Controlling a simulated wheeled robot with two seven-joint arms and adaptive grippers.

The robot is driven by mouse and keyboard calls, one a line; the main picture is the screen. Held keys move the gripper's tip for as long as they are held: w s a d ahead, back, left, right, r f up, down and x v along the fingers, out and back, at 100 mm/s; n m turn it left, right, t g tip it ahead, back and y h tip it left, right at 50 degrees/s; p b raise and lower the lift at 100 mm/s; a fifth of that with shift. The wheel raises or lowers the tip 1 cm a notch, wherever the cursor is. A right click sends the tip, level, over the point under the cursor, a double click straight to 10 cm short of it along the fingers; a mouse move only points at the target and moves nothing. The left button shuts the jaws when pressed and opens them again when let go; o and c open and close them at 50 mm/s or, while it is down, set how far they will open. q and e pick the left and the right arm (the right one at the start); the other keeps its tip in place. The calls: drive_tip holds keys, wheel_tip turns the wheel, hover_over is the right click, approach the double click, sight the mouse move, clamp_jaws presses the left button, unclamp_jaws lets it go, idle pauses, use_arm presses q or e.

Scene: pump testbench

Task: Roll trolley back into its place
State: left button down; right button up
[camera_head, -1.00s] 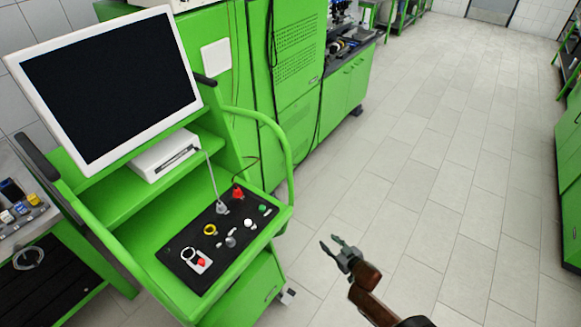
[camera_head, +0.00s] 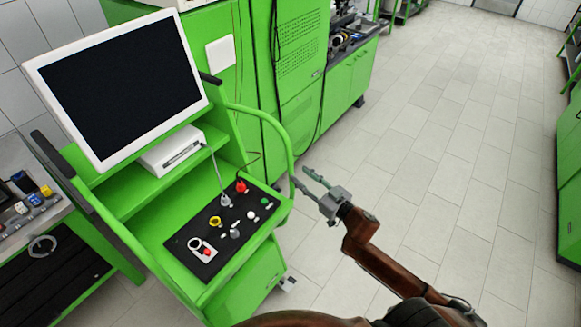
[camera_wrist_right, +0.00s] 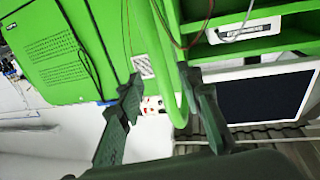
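The green trolley (camera_head: 238,296) stands at left centre in the head view, with a white-framed monitor (camera_head: 120,90) on top and a black control panel (camera_head: 222,232) on its shelf. Its curved green side rail (camera_head: 285,138) faces my right gripper (camera_head: 300,176). The right gripper is open, its fingertips at the rail's lower right part. In the right wrist view the rail (camera_wrist_right: 168,62) shows between the two spread fingers (camera_wrist_right: 163,82); I cannot tell whether they touch it. My left gripper is not in view.
Tall green cabinets (camera_head: 297,70) stand behind the trolley. A workbench (camera_head: 40,215) with small parts is at its left. A green bench (camera_head: 350,75) stands further back. The tiled floor (camera_head: 420,150) on the right is clear.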

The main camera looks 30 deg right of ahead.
sight(293, 169)
drive_tip(key=shift+w+a, duration=0.2)
drive_tip(key=shift+w, duration=0.8)
drive_tip(key=shift+w+a, duration=0.2)
drive_tip(key=shift+w, duration=0.8)
drive_tip(key=shift+w+a, duration=0.2)
drive_tip(key=shift+w, duration=0.8)
drive_tip(key=shift+c, duration=0.5)
clamp_jaws()
